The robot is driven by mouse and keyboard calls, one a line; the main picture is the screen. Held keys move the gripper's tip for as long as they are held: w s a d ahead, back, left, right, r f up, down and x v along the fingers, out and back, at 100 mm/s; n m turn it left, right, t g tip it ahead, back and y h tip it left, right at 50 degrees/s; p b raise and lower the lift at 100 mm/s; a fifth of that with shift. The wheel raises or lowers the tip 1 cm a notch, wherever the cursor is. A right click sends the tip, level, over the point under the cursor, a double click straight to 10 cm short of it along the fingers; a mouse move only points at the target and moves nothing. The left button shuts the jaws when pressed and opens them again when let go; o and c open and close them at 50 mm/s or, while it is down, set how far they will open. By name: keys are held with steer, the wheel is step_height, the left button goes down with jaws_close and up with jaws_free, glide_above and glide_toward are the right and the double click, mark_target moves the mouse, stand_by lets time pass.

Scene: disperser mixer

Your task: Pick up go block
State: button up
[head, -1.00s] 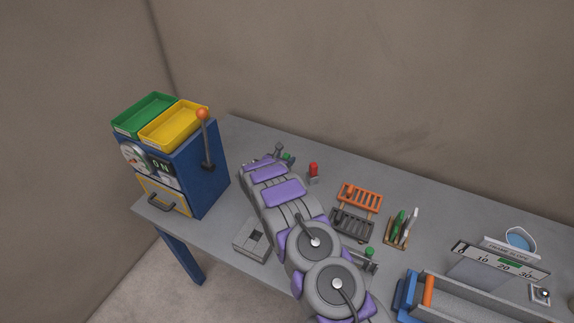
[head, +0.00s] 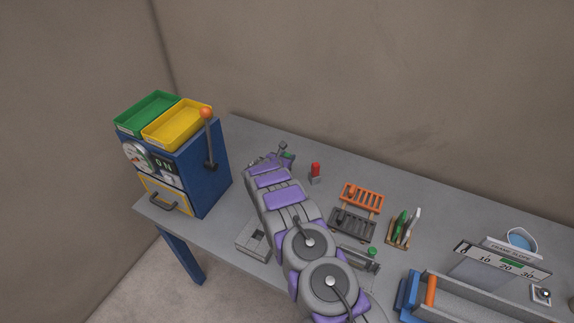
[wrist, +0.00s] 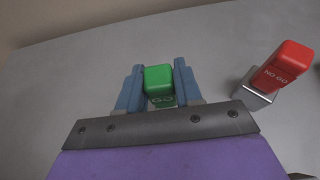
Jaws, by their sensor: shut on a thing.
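The green go block (wrist: 158,82), marked "GO", sits between the two blue fingers of my gripper (wrist: 158,88) in the wrist view. The gripper is shut on it, one finger against each side. In the head view a bit of the green block (head: 288,155) shows beside my gripper (head: 284,153) at the far end of my arm; the arm hides most of it. Whether the block is clear of the table cannot be told. The red "NO GO" block (wrist: 285,66) stands to the right on a small metal base; it also shows in the head view (head: 315,168).
A blue machine (head: 205,170) with a lever and green (head: 147,112) and yellow (head: 176,124) trays stands at the left. An orange rack (head: 362,198), a dark rack (head: 352,224) and a tool holder (head: 400,232) lie right of my arm. The table behind the blocks is clear.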

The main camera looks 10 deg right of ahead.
steer(key=shift+d, duration=0.3)
jaws_close()
steer(key=shift+d, duration=0.2)
steer(key=shift+a, duration=0.1)
